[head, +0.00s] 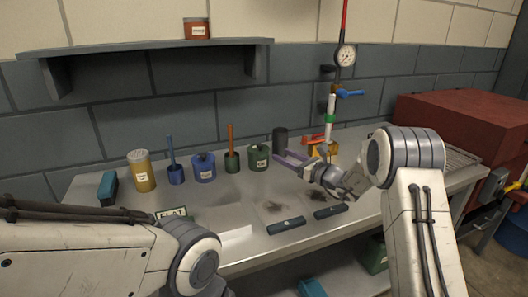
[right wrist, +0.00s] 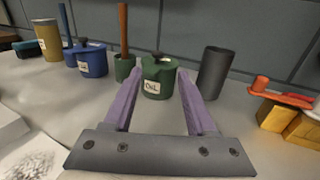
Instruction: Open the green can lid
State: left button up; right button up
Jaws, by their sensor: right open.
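The green can (head: 259,159) stands upright on the workbench, between a small green pot and a dark grey cylinder. It has a white label, and its green lid (right wrist: 158,63) with a dark knob is on it. The can also shows in the right wrist view (right wrist: 156,86). My right gripper (head: 284,155) has purple fingers and is open and empty. It points at the can from the right, in front of the dark cylinder in the head view. In the right wrist view the can shows between the fingertips, farther off. My left arm shows at lower left, its gripper hidden.
The small green pot with a brown handle (head: 232,160) stands close left of the can; the dark cylinder (head: 280,140) stands right. A blue can (head: 204,168) and yellow canister (head: 142,172) are farther left. Dark bars (head: 286,225) lie in front. A red-orange tool (right wrist: 280,93) is at right.

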aim_at(262, 146)
jog(key=p+x, duration=0.1)
jog(key=x, duration=0.9)
jog(key=shift+s+a, duration=0.2)
grip_shut()
jog(key=shift+r+p, duration=0.1)
jog(key=shift+p, duration=0.2)
dwell(0.8)
